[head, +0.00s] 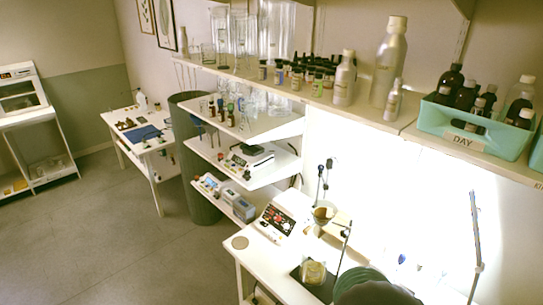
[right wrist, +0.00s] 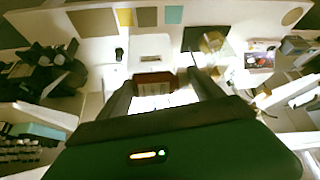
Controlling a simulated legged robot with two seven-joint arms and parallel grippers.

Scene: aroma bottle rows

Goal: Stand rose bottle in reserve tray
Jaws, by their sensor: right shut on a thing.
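My right gripper (right wrist: 160,90) shows in the right wrist view, its two dark fingers shut on a reddish-brown bottle (right wrist: 154,78) with a pale label. I cannot read the label, so I cannot tell if it is the rose bottle. The bottle is over a white surface, and I cannot tell whether it touches anything below. A teal tray (head: 470,135) marked DAY stands on the upper shelf at the right in the head view, with several dark bottles in it. I cannot make out a tray marked reserve. My left gripper is not in view.
The upper shelf (head: 400,125) also carries metal bottles (head: 388,62) and several small dark vials. The white bench (head: 255,265) below holds a device with a display (head: 275,222) and a glass vessel (head: 313,272). A side table (head: 148,150) stands further back; the floor between is clear.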

